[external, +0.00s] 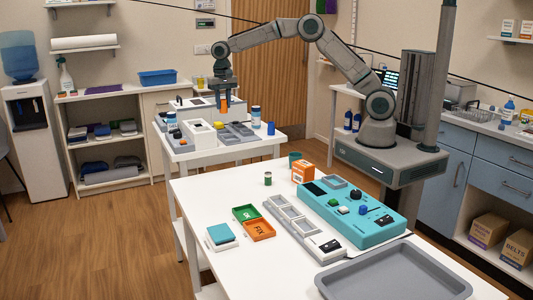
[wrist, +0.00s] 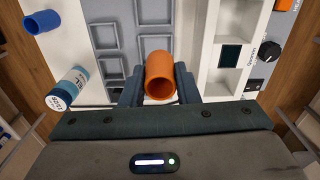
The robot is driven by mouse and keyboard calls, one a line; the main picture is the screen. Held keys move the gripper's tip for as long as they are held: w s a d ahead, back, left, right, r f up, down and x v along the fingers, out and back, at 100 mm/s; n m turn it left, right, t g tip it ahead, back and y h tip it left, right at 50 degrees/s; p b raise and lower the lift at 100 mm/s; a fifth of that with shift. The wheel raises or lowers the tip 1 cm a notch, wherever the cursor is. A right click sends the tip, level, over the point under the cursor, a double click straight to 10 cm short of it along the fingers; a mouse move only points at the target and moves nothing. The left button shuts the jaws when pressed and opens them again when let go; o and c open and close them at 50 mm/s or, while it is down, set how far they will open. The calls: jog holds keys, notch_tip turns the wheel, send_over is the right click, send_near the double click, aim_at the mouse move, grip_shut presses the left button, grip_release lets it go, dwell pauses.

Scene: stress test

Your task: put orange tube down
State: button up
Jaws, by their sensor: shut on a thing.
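My gripper (external: 224,98) is over the far white table (external: 191,154), pointing down. It is shut on the orange tube (external: 225,105). In the wrist view the orange tube (wrist: 159,76) sits between the two dark fingers (wrist: 159,85), its open end facing the camera. Behind it in that view is a grey tray with square recesses (wrist: 110,45). The grey tray also shows on the far table in the external view (external: 238,132). I cannot tell whether the tube touches anything below it.
A blue tube (wrist: 42,21) and a white-labelled bottle (wrist: 68,89) stand left of the tray in the wrist view. A white rack with square openings (wrist: 232,50) is at its right. The near table (external: 200,195) holds a teal device (external: 375,230) and a large grey tray (external: 395,278).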

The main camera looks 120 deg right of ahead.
jog(key=w+a, duration=0.2)
jog(key=w, duration=0.2)
jog(key=w+a+f, duration=0.1)
jog(key=w+a, duration=0.2)
jog(key=w, duration=0.2)
jog(key=w+a+f+p, duration=0.1)
jog(key=w+a, duration=0.2)
jog(key=w, duration=0.1)
jog(key=shift+w+a+f, duration=0.15)
jog(key=shift+w+a, duration=0.1)
jog(key=shift+w, duration=0.15)
jog(key=shift+m, duration=0.4)
jog(key=w+a+f+b, duration=0.1)
jog(key=w+a+f, duration=0.1)
jog(key=a+f, duration=0.1)
jog(key=w+a+f+b, duration=0.1)
jog(key=w+a+f, duration=0.2)
jog(key=a+f, duration=0.1)
jog(key=w+a+f+b, duration=0.1)
jog(key=w+a+f, duration=0.2)
jog(key=a+f, duration=0.1)
jog(key=shift+a+f, duration=0.1)
jog(key=shift+f, duration=0.45)
jog(key=shift+s+f+p, duration=0.1)
jog(key=shift+f+p, duration=0.35)
jog(key=shift+f, duration=1.8)
jog(key=shift+f, duration=0.1)
